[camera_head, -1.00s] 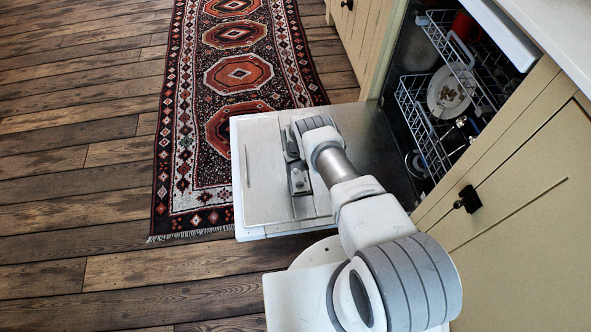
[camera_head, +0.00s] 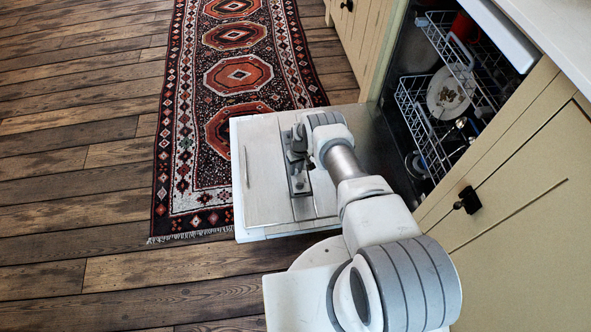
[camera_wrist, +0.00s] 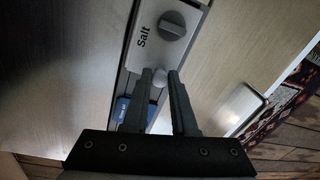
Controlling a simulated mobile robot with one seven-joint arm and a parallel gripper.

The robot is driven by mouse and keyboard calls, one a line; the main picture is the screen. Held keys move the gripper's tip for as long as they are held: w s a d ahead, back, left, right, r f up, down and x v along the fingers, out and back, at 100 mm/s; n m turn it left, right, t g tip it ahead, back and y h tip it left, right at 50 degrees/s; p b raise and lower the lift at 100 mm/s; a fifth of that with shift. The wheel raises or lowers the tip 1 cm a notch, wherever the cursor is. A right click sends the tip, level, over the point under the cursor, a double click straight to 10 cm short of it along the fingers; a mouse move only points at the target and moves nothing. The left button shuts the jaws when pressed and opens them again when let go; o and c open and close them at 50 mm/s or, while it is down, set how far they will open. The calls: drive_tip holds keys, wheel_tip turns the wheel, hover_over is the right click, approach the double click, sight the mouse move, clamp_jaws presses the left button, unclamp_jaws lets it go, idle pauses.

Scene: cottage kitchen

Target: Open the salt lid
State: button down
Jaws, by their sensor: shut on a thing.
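The salt lid (camera_wrist: 155,40) is a white panel marked "Salt", with a grey round dial (camera_wrist: 173,26), at the top of the wrist view. A small pale round knob (camera_wrist: 160,77) sits at its near edge. My gripper (camera_wrist: 159,83) has its two dark fingers shut on this knob, one on each side. In the head view my gripper (camera_head: 297,152) is over the dispenser strip of the lowered dishwasher door (camera_head: 262,190). My wrist partly hides the strip there. I cannot tell whether the lid is raised.
A blue piece with small lettering (camera_wrist: 123,110) lies beside the left finger. The dishwasher rack (camera_head: 425,125) holds a plate (camera_head: 449,91) and other dishes. Cream cabinets (camera_head: 520,225) stand at the right. A patterned rug (camera_head: 190,150) and bare wooden floor are at the left.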

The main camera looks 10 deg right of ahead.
drive_tip(key=shift+d+r+y, duration=0.35)
drive_tip(key=shift+d+y, duration=0.2)
drive_tip(key=shift+y, duration=0.65)
drive_tip(key=shift+d+r+y, duration=0.3)
drive_tip(key=shift+d+y, duration=0.2)
drive_tip(key=shift+y, duration=0.7)
drive_tip(key=c, duration=0.7)
unclamp_jaws()
drive_tip(key=shift+d+r, duration=0.1)
drive_tip(key=shift+r, duration=0.05)
drive_tip(key=p+v, duration=0.2)
drive_tip(key=v, duration=0.3)
drive_tip(key=p+v, duration=0.3)
drive_tip(key=v, duration=0.3)
drive_tip(key=p+v, duration=0.2)
drive_tip(key=v, duration=0.4)
drive_tip(key=shift+d, duration=0.35)
